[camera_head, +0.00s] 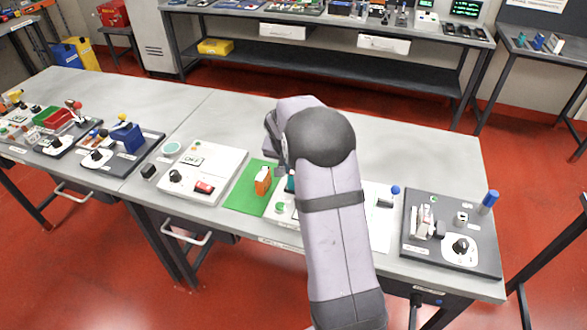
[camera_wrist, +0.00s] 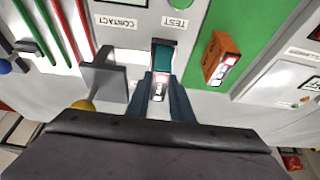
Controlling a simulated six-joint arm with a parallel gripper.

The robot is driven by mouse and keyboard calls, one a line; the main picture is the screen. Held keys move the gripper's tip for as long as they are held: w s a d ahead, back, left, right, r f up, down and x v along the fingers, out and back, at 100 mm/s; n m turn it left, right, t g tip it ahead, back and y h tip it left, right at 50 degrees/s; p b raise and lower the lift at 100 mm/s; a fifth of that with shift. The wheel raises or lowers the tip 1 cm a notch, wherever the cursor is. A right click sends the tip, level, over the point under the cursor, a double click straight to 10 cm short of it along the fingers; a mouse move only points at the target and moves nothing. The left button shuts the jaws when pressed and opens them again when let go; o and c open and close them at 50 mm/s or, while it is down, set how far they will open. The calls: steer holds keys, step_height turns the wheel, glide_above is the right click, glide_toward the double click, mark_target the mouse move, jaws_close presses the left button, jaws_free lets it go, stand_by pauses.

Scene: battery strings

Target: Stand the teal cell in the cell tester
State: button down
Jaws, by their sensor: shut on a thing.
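The teal cell (camera_wrist: 163,56) is between the fingers of my gripper (camera_wrist: 161,80) in the wrist view. My gripper is shut on it. A pale label with a red mark shows at the cell's near end. The cell is over the light cell tester panel (camera_wrist: 135,42), at a dark-edged spot between the CONTACT and TEST labels. I cannot tell whether it is seated or held just above. In the head view only a sliver of the teal cell (camera_head: 291,183) shows beside my arm.
An orange cell (camera_wrist: 220,58) stands on a green mat (camera_wrist: 262,35) right of the tester. A grey bracket (camera_wrist: 105,75) and a yellow knob (camera_wrist: 83,105) are close on the left. A dark board (camera_head: 450,262) with a blue-topped post (camera_head: 488,201) is at the bench's right.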

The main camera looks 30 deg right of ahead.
steer(key=shift+f, duration=0.15)
steer(key=c, duration=1.5)
jaws_free()
steer(key=shift+b+v, duration=1.4)
steer(key=shift+v, duration=2.3)
